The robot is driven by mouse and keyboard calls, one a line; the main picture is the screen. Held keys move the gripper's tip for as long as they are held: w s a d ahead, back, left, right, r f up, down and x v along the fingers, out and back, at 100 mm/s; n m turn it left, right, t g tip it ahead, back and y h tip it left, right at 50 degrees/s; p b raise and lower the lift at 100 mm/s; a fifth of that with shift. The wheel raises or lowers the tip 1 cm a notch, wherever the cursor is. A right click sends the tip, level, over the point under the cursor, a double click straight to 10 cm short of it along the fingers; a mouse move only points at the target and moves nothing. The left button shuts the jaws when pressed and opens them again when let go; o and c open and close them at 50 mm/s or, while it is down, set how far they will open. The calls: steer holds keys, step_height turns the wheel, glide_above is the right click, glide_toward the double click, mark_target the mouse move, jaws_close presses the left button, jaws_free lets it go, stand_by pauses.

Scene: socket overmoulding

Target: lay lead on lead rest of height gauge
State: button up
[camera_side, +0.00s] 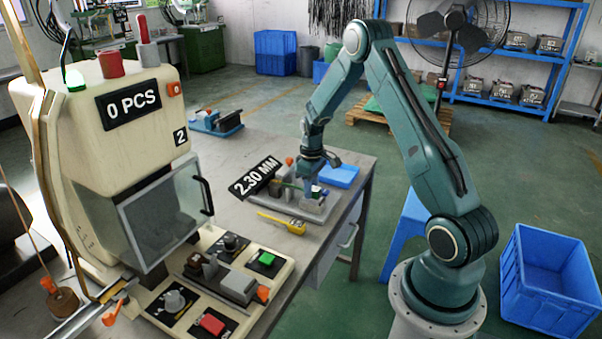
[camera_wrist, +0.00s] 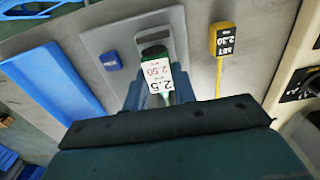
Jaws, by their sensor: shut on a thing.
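The height gauge (camera_side: 322,211) is a grey bench unit with a black "2.30 MM" display (camera_side: 256,182), on the table under my arm. My gripper (camera_side: 313,192) points down over it. In the wrist view my gripper (camera_wrist: 152,100) is shut on the lead, whose dark green part (camera_wrist: 154,52) and white label (camera_wrist: 158,78) reading 2.5 and 2.50 show between the fingers.
The cream moulding machine (camera_side: 120,150) stands left.

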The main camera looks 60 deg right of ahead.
steer(key=shift+f, duration=0.6)
steer(key=shift+f, duration=0.15)
steer(key=o, duration=1)
step_height(320, 180, up, 12)
steer(key=shift+r, duration=0.2)
